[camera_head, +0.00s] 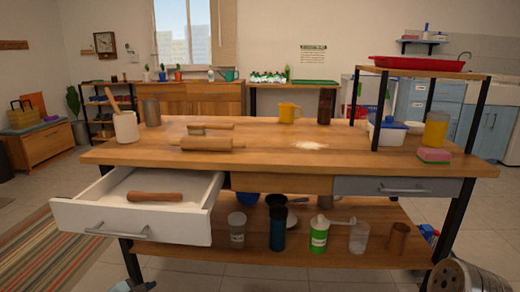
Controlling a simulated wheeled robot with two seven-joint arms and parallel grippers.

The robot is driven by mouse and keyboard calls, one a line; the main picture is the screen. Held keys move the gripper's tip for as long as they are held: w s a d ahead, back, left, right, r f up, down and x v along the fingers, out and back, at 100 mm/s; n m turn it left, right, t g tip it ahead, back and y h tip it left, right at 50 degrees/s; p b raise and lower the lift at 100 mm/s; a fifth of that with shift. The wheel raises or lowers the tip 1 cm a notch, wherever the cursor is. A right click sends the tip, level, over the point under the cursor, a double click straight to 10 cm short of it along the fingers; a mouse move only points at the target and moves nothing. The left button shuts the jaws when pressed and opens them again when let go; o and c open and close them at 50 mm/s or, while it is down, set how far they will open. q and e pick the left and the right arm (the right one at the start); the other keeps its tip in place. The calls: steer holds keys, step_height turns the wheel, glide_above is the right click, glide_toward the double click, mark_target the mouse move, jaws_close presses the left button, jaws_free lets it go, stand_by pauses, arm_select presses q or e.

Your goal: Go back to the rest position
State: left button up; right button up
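Neither of my grippers can be made out in the head view. The wooden worktable (270,157) stands in front of me. Its left white drawer (180,222) is pulled open, with a wooden rolling-pin-like piece (155,197) lying inside. The grey right drawer (350,187) is shut. On the tabletop are a rolling pin (207,144), a white crock with utensils (126,127), a metal canister (151,112), a yellow mug (288,113), a dark brown jar (325,108) and a patch of white powder (308,145).
A raised shelf (420,72) at the table's right bears a red tray (417,63). A yellow container (435,130) and a pink sponge (433,155) stand below it. The lower shelf holds several containers, including a green-labelled one (319,234). A metal bin-like object (465,277) is front right.

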arm_select(q)
steer(key=s+d+f+n+g+h+p, duration=0.1)
steer(key=s+d+f+n+g, duration=0.2)
steer(key=d+f, duration=0.45)
steer(key=s+d+f+n+g, duration=0.1)
steer(key=d+f+n+g, duration=0.25)
steer(key=f, duration=0.65)
steer(key=s+d+f+n+g, duration=0.4)
steer(key=s+d+f, duration=0.4)
steer(key=s+f, duration=0.2)
steer(key=shift+s+d+n+h+p, duration=0.15)
steer(key=shift+s+n+h+p, duration=0.15)
steer(key=shift+s+n+p, duration=0.25)
